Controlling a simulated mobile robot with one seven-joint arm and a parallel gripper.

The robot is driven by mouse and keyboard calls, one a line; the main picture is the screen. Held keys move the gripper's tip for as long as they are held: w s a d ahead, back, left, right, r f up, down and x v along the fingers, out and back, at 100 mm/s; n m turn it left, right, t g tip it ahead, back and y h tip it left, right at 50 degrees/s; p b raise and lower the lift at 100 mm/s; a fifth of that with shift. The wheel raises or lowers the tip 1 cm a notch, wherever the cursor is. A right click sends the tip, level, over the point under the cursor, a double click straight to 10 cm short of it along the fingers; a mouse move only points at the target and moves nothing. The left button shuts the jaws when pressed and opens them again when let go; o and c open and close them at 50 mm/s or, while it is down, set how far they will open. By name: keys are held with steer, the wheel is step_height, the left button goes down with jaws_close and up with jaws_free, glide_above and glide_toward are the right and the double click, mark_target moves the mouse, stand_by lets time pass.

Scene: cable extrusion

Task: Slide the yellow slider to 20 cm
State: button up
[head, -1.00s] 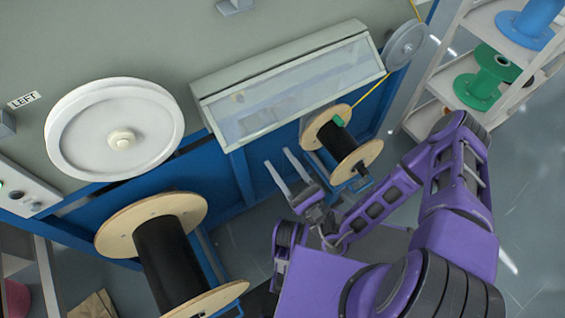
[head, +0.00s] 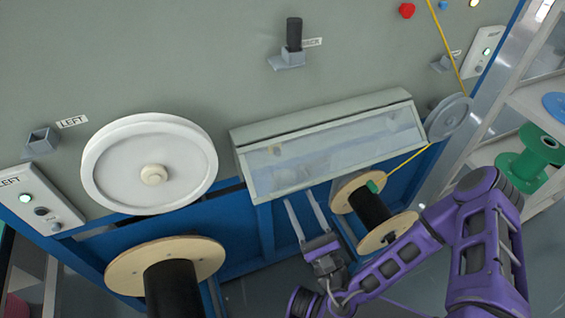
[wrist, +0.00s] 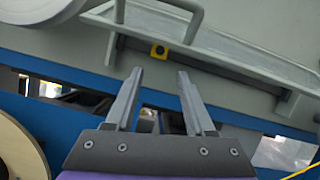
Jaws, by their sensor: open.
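The yellow slider (wrist: 158,52) is a small yellow block with a dark centre in the wrist view. It sits on a dark rail under the lower edge of the clear-lidded cover (wrist: 225,48). My gripper (wrist: 160,73) is open and empty, its two fingers parallel and pointing towards the slider, apart from it. In the head view my gripper (head: 299,199) is just below the cover (head: 330,150). I cannot make out the slider clearly in the head view, and no scale marks are readable.
A white wheel (head: 150,165) is left of the cover and a grey pulley (head: 449,117) right of it. A wooden spool (head: 370,213) stands close to my gripper's right. A larger spool (head: 165,265) is at lower left. A yellow cable (head: 450,50) runs at right.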

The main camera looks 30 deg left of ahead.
steer(key=x, duration=1.1)
steer(key=shift+w+a+r, duration=0.15)
steer(key=shift+w+a, duration=0.1)
steer(key=shift+c, duration=0.2)
jaws_close()
steer(key=shift+s, duration=0.1)
stand_by(0.6)
